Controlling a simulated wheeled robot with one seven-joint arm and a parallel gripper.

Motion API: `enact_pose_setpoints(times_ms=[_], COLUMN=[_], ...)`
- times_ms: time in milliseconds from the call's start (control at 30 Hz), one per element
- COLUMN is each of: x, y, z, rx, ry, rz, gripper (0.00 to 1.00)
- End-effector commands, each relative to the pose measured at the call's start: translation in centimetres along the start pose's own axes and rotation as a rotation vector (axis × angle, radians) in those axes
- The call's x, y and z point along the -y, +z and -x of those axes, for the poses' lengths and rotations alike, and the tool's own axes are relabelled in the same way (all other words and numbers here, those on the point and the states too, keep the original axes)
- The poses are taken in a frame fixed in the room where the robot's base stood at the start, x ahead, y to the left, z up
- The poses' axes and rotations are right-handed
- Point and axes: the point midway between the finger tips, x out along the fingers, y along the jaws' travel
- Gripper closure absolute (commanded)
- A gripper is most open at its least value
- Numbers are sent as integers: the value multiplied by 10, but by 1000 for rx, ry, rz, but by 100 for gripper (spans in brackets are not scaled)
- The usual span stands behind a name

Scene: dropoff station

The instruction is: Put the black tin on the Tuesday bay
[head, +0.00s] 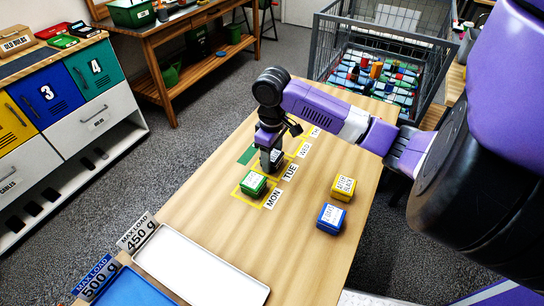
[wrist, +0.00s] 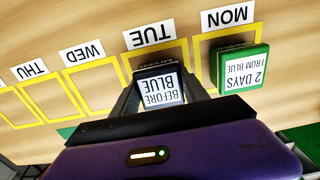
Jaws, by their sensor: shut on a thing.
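My gripper (wrist: 158,95) is shut on the black tin (wrist: 157,72), whose white label reads "BEFORE BLUE" upside down in the wrist view. In the head view my gripper (head: 270,158) points down over the row of bays, and the tin in it is mostly hidden. The tin is at the Tuesday bay (wrist: 150,51), a yellow outline beside the TUE sign (wrist: 151,33). I cannot tell whether it touches the table or hangs just above it.
A green tin (head: 253,184) sits in the MON bay. The WED and THU bays look empty. A yellow tin (head: 343,187) and a blue tin (head: 331,217) stand to the right. A white tray (head: 203,262) and a blue tray (head: 130,290) lie at the near end.

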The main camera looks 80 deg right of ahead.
Motion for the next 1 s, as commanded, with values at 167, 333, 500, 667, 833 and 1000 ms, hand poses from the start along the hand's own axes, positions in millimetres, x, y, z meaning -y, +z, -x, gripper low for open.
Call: enact_pose_setpoints(times_ms=[167,333,500,667,833,1000], x=[0,0,0,0,0,-2], y=[0,0,0,-1,-1,0], z=[-1,-1,2,17,51,88], rx=[0,0,0,-3,-4,-1], ry=[-1,-1,0,0,0,5], rz=[0,0,0,2,2,1], gripper=[26,26,26,26,26,26])
